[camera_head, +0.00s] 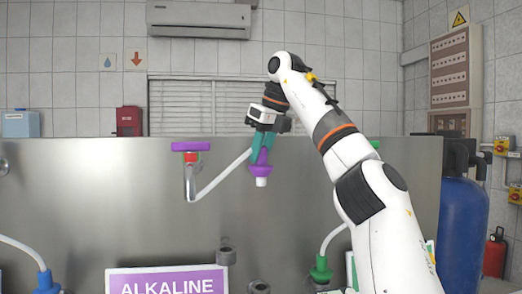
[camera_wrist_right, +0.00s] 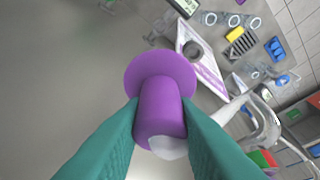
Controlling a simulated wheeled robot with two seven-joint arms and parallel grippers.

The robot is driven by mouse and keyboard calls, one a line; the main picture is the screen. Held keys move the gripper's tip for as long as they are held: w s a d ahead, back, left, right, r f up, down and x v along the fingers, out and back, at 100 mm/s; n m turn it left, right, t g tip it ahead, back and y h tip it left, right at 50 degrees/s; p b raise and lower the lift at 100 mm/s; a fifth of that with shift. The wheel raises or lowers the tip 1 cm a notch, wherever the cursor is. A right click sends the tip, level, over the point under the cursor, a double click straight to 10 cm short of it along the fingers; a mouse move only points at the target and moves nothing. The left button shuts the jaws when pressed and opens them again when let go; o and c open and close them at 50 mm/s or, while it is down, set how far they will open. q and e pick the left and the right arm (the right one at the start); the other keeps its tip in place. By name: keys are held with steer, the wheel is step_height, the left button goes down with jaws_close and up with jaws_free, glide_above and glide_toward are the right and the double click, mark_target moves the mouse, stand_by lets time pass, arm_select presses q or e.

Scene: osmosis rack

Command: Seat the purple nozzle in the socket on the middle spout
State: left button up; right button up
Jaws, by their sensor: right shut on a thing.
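The purple nozzle (camera_head: 261,169) hangs upright, white tip down, in front of the steel panel. My right gripper (camera_head: 262,146) has its teal fingers shut on its upper part. In the right wrist view the nozzle (camera_wrist_right: 160,105) sits between the two teal fingers (camera_wrist_right: 160,130), its wide flange beyond them. Below the nozzle in the head view is a grey upright socket (camera_head: 226,250), with another grey round fitting (camera_head: 258,287) at the bottom edge. I cannot tell which one is on the middle spout. The nozzle is well above both and apart from them. My left gripper is not in view.
A tap with a purple handle (camera_head: 190,147) stands left of the nozzle, a white tube (camera_head: 220,177) rising from it towards my gripper. A blue nozzle (camera_head: 45,280) and a green nozzle (camera_head: 320,270) stand at either side. A purple ALKALINE sign (camera_head: 165,271) is low left.

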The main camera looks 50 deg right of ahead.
step_height(320, 180, down, 24)
steer(key=b, duration=1.9)
steer(key=shift+f, duration=0.2)
stand_by(3.1)
steer(key=shift+f, duration=0.25)
stand_by(0.5)
steer(key=shift+f, duration=0.2)
